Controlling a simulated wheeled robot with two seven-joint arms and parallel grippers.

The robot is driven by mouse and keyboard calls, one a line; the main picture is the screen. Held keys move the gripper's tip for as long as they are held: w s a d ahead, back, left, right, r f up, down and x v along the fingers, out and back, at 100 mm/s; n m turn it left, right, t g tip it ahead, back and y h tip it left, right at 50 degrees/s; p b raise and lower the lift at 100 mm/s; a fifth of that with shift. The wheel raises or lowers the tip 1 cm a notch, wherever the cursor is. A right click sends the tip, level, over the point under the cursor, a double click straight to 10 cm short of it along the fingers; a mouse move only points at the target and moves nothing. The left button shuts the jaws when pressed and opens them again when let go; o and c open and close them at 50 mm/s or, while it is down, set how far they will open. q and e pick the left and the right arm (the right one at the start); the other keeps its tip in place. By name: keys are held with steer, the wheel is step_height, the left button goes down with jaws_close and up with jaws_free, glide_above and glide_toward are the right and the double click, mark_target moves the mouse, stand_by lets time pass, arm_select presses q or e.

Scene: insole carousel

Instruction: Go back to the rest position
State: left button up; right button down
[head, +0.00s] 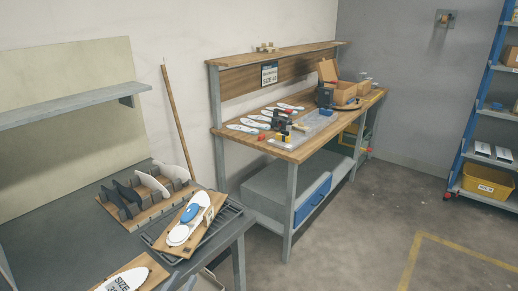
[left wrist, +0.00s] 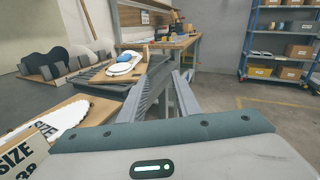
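My left gripper (left wrist: 171,72) reaches forward in the left wrist view. Its two grey fingers stand a little apart with nothing seen between them, so it looks open. It is beside the grey table (head: 72,214), near the table's right edge and the black tray (head: 236,210). In the head view only a small part may show at the bottom edge, too little to judge. My right gripper is in neither view. A wooden board with a white insole and a blue piece (head: 188,213) lies on the tray; it also shows in the left wrist view (left wrist: 124,65).
A wooden rack (head: 152,208) holds dark and white insoles upright. A size board with an insole (head: 128,278) lies at the near table edge. The workbench (head: 300,152) behind carries insoles, tools and an open box. Blue shelving (head: 466,135) stands right. Floor (head: 370,225) between is clear.

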arm_select(q)
steer(key=s+f+n+g+y, duration=0.15)
steer(key=s+f+n, duration=0.5)
steer(key=f, duration=0.75)
steer(key=s+a+f+n+g+y, duration=0.1)
steer(key=s+f+n+g, duration=0.2)
steer(key=f+n, duration=0.8)
steer(key=s+f+n+g+y, duration=0.15)
steer(key=s+f+n, duration=0.3)
steer(key=f, duration=1.15)
steer(key=s+a+f+n+g, duration=0.1)
steer(key=s+f+n+g, duration=0.2)
steer(key=s+f, duration=0.3)
steer(key=s+a+f+n+g, duration=0.2)
steer(key=s+f+n, duration=0.4)
steer(key=s, duration=1.1)
steer(key=s+a+f+n+g+y, duration=0.1)
steer(key=s+f+n+g, duration=0.3)
steer(key=s+f, duration=0.4)
steer(key=s+g, duration=0.1)
steer(key=s, duration=0.3)
steer(key=shift+s+a+n, duration=0.15)
steer(key=shift+s+n, duration=0.05)
steer(key=shift+n, duration=0.1)
